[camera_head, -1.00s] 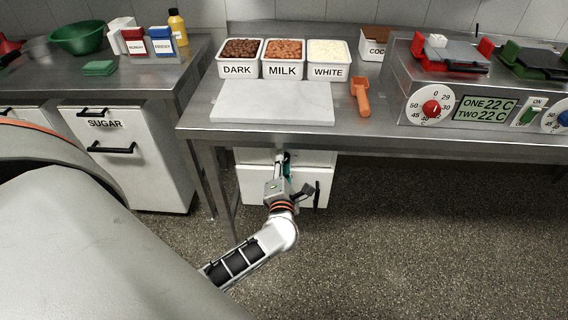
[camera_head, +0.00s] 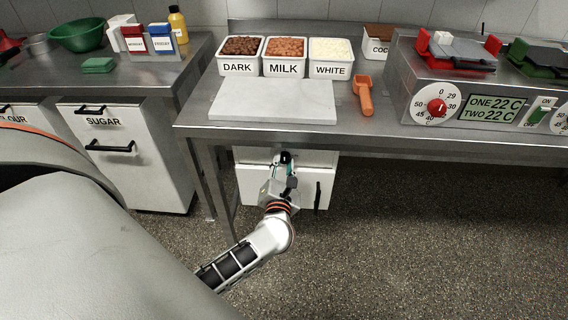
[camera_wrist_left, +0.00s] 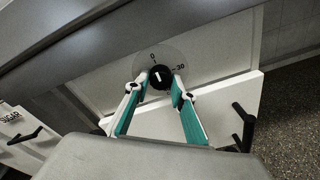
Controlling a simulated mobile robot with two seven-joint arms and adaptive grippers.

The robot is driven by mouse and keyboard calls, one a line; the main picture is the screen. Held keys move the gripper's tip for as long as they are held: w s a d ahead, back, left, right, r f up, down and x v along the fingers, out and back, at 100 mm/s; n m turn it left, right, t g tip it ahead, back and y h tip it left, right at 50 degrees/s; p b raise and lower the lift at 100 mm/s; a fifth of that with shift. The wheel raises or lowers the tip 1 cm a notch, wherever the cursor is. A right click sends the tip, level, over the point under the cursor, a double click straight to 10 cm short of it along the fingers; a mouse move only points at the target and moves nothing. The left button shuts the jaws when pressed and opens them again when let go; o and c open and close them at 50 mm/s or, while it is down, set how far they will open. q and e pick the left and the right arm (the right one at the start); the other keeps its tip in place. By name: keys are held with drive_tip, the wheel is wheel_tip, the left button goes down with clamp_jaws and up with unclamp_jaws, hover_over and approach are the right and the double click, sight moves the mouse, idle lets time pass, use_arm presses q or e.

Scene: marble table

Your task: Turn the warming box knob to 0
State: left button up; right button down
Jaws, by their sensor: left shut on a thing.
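The warming box knob (camera_wrist_left: 161,77) is black with a white mark, on a round clear dial plate (camera_wrist_left: 185,58) on a white front. In the wrist view, a "0" and a "30" show near its upper edge. The white mark points roughly toward the "0"; its exact setting is hard to read. My left gripper (camera_wrist_left: 160,87) has one teal-padded finger on each side of the knob and is shut on it. In the head view, the gripper (camera_head: 285,165) reaches under the table to the white warming box (camera_head: 251,187). My right gripper is not in view.
The steel table (camera_head: 210,131) overhangs the box. A black handle (camera_wrist_left: 243,127) sticks out near the gripper. On the table are a marble slab (camera_head: 272,101), an orange scoop (camera_head: 364,97) and a heater with a red knob (camera_head: 437,107). The floor in front is clear.

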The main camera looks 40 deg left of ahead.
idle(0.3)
use_arm(q)
drive_tip(key=o, duration=1.1)
drive_tip(key=v, duration=1.2)
drive_tip(key=shift+r, duration=0.1)
